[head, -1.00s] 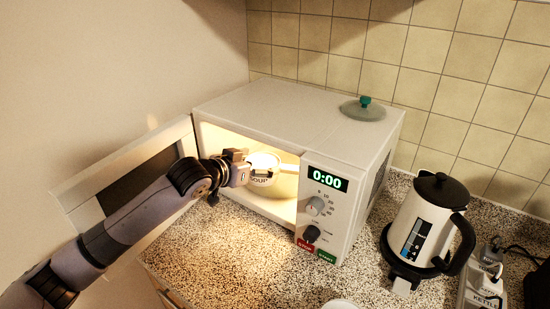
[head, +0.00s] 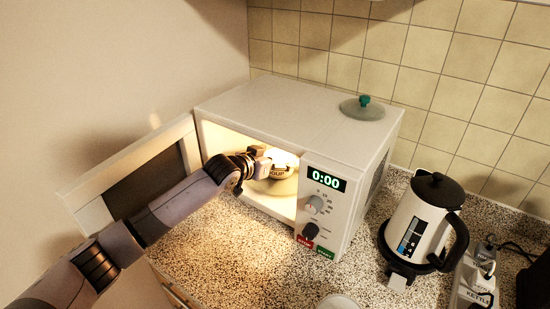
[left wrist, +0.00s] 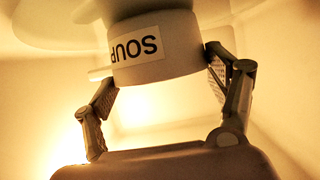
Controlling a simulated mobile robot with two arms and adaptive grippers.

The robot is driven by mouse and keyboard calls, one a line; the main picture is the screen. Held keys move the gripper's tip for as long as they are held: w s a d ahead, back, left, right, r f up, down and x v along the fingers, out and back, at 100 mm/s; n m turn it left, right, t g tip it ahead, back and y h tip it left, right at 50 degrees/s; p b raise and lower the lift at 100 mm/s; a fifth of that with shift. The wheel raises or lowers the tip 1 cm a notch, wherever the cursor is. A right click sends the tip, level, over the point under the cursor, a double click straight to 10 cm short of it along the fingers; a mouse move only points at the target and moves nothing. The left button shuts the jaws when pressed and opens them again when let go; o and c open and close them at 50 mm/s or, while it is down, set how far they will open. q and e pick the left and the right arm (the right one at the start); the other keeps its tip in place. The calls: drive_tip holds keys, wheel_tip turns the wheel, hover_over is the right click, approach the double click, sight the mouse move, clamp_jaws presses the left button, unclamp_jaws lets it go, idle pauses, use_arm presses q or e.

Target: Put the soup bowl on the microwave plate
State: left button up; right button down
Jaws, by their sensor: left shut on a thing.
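The white soup bowl (head: 283,171), marked SOUP, is inside the lit, open microwave (head: 290,108). My left gripper (head: 266,162) reaches in through the doorway and is shut on it. The pale round microwave plate (head: 270,188) shows below the bowl; I cannot tell whether they touch. In the left wrist view the bowl (left wrist: 180,62) has its label upside down, with one finger of my left gripper (left wrist: 160,72) on each side. My right gripper is not in view.
The microwave door (head: 150,178) stands open on the left, close to my left arm. A clear lid with a green knob (head: 364,106) lies on top of the microwave. A white kettle (head: 425,222) and a power strip (head: 474,281) stand on the right. The speckled counter (head: 225,255) in front is mostly clear.

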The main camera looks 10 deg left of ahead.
use_arm(q)
drive_tip(key=o, duration=1)
drive_tip(key=shift+f, duration=0.1)
drive_tip(key=o, duration=0.4)
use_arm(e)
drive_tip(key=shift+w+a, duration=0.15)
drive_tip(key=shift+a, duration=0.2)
use_arm(q)
drive_tip(key=shift+o, duration=0.2)
drive_tip(key=shift+r, duration=0.2)
drive_tip(key=b+v, duration=0.1)
drive_tip(key=v, duration=1.1)
drive_tip(key=shift+b, duration=0.3)
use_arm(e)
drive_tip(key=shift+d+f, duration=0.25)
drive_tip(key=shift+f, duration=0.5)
use_arm(q)
drive_tip(key=shift+f, duration=0.1)
